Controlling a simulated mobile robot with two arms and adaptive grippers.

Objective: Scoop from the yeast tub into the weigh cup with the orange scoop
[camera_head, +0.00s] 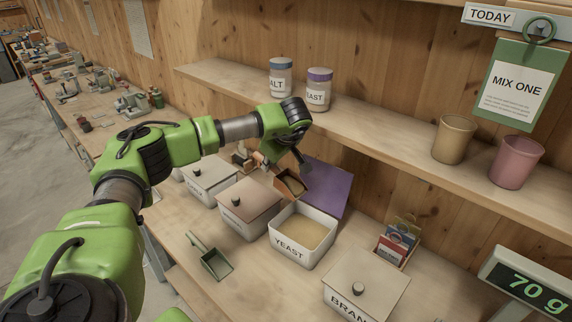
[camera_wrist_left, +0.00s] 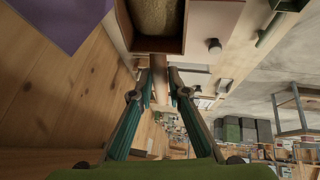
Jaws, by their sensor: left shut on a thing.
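The white yeast tub (camera_head: 290,248) stands open on the bench with tan powder in it. Its purple lid (camera_head: 325,187) stands tilted up behind it. My left gripper (camera_head: 290,165) is shut on the handle of the orange-brown scoop (camera_head: 291,184), above the bench behind and left of the tub's opening. In the left wrist view, my left gripper (camera_wrist_left: 159,92) grips the handle, and the scoop (camera_wrist_left: 157,45) holds grainy tan material. I cannot pick out the weigh cup for certain. A display (camera_head: 535,290) at the right edge reads 70 g. My right gripper is not in view.
A closed bran tub (camera_head: 365,292) stands right of the yeast tub, and closed tubs (camera_head: 246,207) stand to its left. A green scoop (camera_head: 213,262) lies in front. A card holder (camera_head: 398,245) stands behind. The shelf holds jars and two cups (camera_head: 453,140).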

